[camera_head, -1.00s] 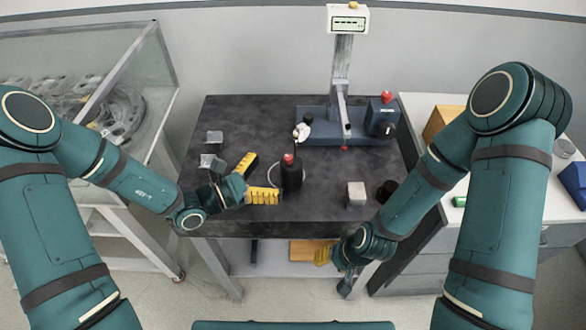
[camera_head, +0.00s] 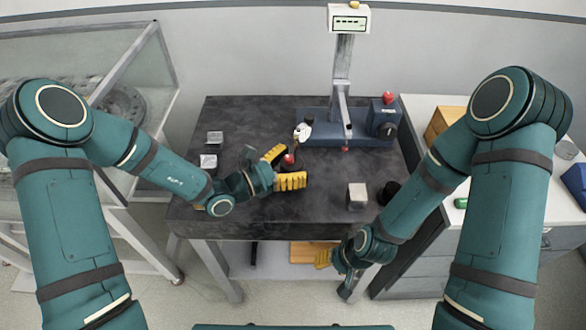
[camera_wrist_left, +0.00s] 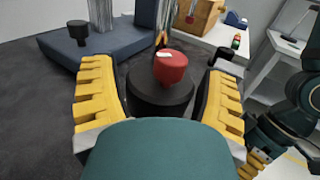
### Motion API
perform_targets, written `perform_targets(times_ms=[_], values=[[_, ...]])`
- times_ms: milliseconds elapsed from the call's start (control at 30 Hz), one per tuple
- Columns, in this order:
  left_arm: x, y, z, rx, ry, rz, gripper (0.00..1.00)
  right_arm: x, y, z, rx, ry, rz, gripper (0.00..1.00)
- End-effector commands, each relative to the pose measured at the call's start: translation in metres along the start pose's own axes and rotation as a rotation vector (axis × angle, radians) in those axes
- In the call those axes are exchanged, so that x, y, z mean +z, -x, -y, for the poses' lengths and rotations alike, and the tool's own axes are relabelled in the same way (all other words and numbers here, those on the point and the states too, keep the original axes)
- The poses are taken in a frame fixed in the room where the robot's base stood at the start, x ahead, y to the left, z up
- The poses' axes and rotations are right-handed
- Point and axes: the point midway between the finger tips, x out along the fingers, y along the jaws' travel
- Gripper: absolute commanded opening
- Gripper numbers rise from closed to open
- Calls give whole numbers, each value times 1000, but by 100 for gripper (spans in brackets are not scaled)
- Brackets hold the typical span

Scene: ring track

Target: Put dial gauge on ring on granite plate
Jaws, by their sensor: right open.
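A black cylindrical body with a red top (camera_head: 289,160) stands upright on the dark granite plate (camera_head: 235,118). A small white round piece (camera_head: 303,131), perhaps the gauge's dial, shows just behind it. In the left wrist view the red top (camera_wrist_left: 170,67) sits on the wide black body (camera_wrist_left: 160,98). My left gripper (camera_head: 283,168) is open, its yellow fingers on either side of that body; I cannot tell whether they touch it. In the left wrist view the fingers (camera_wrist_left: 158,80) stand apart. My right gripper (camera_head: 324,258) is low at the plate's front edge, open and empty. The ring is hidden.
Metal blocks stand at the left (camera_head: 208,161) and right (camera_head: 357,196), with a black cup (camera_head: 389,190) nearby.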

Motion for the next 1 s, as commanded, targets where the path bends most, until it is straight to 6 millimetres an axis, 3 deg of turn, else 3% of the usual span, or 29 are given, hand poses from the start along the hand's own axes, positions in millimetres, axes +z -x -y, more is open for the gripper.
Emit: perform_targets(times_ms=[33,133,533,1000], values=[[0,0,0,0,0,0,51,0,0,0,0,0,0,47],[0,0,0,0,0,0,16,0,0,0,0,0,0,47],[8,0,0,-1,-2,3,15,0,2,1,0,0,1,47],[87,0,0,0,-4,3,15,0,21,8,0,-2,5,47]])
